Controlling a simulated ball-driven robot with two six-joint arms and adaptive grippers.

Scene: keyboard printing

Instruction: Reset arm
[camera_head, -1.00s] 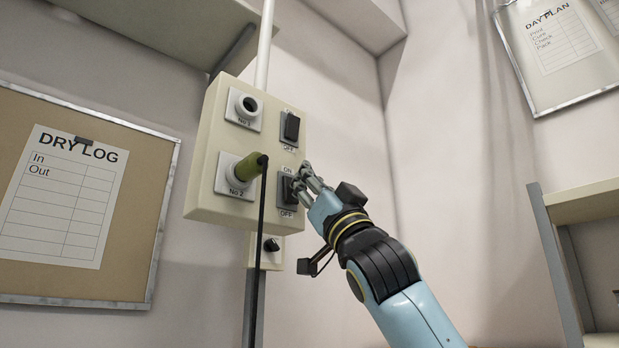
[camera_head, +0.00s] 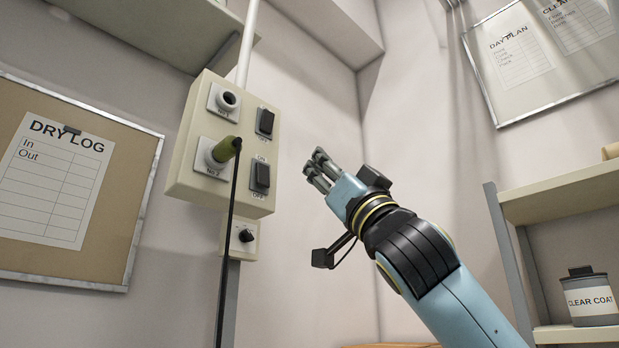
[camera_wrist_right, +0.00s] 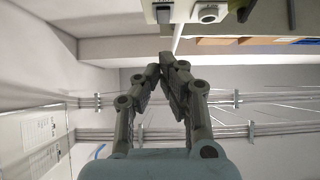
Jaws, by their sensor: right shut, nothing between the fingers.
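My right gripper (camera_head: 319,170) is shut and empty in the head view, held in the air to the right of the cream switch box (camera_head: 182,172). Its fingers point up and left, with a clear gap to the box. In the right wrist view the fingertips (camera_wrist_right: 163,66) come together with nothing between them. The box has an upper socket No 1 (camera_head: 227,101), which is empty, and a lower socket No 2 (camera_head: 206,157) with a green plug (camera_head: 226,149) in it. Two dark rocker switches, the upper (camera_head: 265,122) and the lower (camera_head: 261,176), sit beside the sockets. My left gripper is out of view.
A black cable (camera_head: 228,240) hangs from the plug. A small box with a knob (camera_head: 246,236) is below. A DRY LOG board (camera_head: 120,215) is at left. At right are a shelf (camera_head: 570,190), a CLEAR COAT can (camera_head: 590,298) and a DAY PLAN board (camera_head: 510,105).

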